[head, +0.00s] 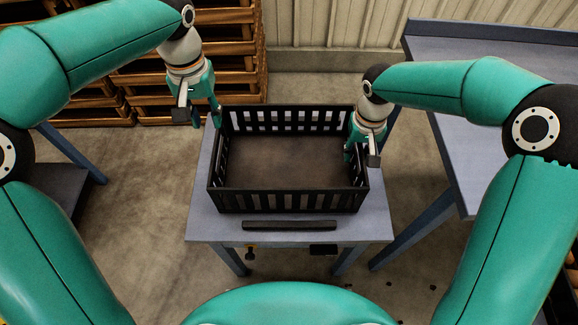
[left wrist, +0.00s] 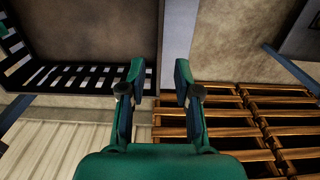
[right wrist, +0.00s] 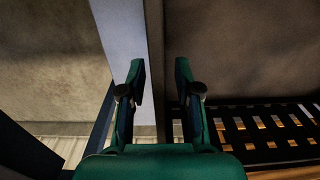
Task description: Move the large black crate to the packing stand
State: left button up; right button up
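The large black crate (head: 285,202) stands upright and empty, with slatted sides, on a small grey-topped table (head: 210,225) in the middle of the head view. My left gripper (head: 207,115) points down at the crate's left end. In the left wrist view its fingers (left wrist: 157,82) are apart, with the crate's end wall showing in the gap. My right gripper (head: 356,150) points down at the crate's right end. In the right wrist view its fingers (right wrist: 160,82) are apart, with the crate's end edge between them. I cannot tell whether either touches the crate.
A larger blue-grey table (head: 465,135) with a raised back edge stands at the right. A low dark surface (head: 65,190) is at the left. A black bar (head: 289,225) lies before the crate. The concrete floor (head: 150,170) between is clear.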

jog(key=shift+r, duration=0.25)
pick_arm(q)
notch_tip(320, 180, up, 2)
jog(key=shift+r, duration=0.1)
pick_arm(e)
notch_tip(320, 180, up, 11)
jog(key=shift+r, duration=0.2)
dwell(0.4)
